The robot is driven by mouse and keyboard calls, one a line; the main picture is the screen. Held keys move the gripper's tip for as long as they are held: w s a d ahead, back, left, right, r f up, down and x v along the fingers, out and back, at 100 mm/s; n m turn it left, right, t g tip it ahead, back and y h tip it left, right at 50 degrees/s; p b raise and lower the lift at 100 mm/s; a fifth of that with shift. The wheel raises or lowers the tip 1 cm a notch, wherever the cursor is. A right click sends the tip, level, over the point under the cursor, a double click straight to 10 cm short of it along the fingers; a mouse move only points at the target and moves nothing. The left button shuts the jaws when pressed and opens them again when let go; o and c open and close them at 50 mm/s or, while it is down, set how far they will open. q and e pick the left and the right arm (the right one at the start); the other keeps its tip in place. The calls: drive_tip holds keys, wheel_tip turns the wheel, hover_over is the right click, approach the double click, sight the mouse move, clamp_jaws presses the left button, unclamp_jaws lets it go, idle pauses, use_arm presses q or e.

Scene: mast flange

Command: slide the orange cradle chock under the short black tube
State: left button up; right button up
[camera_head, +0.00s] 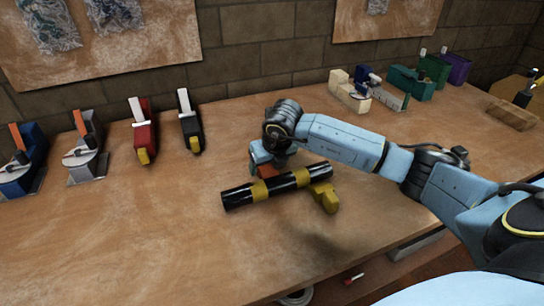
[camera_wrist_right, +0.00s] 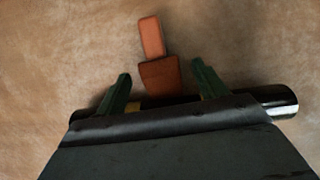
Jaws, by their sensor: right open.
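The short black tube (camera_head: 290,182) with yellow bands lies on the bench; its shiny end shows in the right wrist view (camera_wrist_right: 284,102). The orange cradle chock (camera_head: 268,171) is just behind the tube, partly hidden by it and my gripper. In the right wrist view the chock (camera_wrist_right: 158,76) has a lighter, narrow tail pointing away from the tube. My right gripper (camera_head: 262,164) is beside the chock, behind the tube. Its dark green fingers are open, one on either side of the chock (camera_wrist_right: 162,88), with visible gaps. My left gripper is out of view.
A yellow block (camera_head: 325,196) is at the tube's right end. Several clamp-like tools, including a red one (camera_head: 143,132), stand along the back left. A cream block (camera_head: 348,92) and green blocks (camera_head: 410,82) stand at the back right. The bench's front left is clear.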

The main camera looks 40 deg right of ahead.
drive_tip(key=shift+x, duration=1.05)
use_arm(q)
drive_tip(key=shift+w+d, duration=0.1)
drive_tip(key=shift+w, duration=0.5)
use_arm(e)
drive_tip(key=c, duration=1.1)
drive_tip(key=o, duration=1.1)
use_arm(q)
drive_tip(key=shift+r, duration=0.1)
use_arm(e)
drive_tip(key=shift+r, duration=0.1)
